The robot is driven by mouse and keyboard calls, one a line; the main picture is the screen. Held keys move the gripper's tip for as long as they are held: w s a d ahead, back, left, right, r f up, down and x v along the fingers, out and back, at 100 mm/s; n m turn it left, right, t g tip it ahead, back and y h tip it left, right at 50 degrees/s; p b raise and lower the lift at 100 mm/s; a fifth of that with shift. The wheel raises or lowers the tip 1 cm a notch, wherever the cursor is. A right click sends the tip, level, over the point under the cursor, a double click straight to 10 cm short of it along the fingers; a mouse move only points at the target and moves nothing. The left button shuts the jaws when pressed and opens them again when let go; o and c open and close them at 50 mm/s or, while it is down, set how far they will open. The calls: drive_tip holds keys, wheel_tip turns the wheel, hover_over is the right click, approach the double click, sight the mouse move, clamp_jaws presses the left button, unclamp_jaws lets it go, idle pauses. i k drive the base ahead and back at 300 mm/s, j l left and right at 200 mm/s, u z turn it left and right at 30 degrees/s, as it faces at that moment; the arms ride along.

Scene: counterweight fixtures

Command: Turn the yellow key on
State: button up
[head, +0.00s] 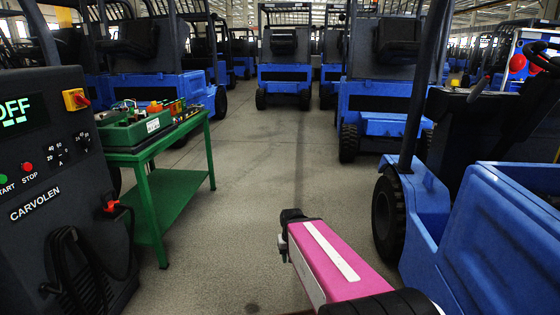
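A yellow square switch plate with a red handle (76,99) is on the upper right of the dark CARVOLEN cabinet (45,250) at the left. It is the only yellow control I see there, and I take it for the yellow key. The cabinet's display (16,111) reads OFF in green. My gripper (290,222) is at the far end of my pink arm, low in the middle of the view. It is well to the right of the cabinet and apart from it. Its fingers are too small and dark to tell open from shut.
A green table (170,200) with a green tray of tools (135,128) stands between the cabinet and the aisle. Blue forklifts stand behind, and a blue vehicle (480,215) is close at the right. The grey floor (250,180) in the middle is clear.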

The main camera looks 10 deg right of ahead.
sight(454, 83)
drive_tip(key=i, duration=0.85)
drive_tip(key=i+j+z, duration=0.15)
drive_tip(key=i, duration=0.7)
drive_tip(key=i+z, duration=0.2)
drive_tip(key=z, duration=2.15)
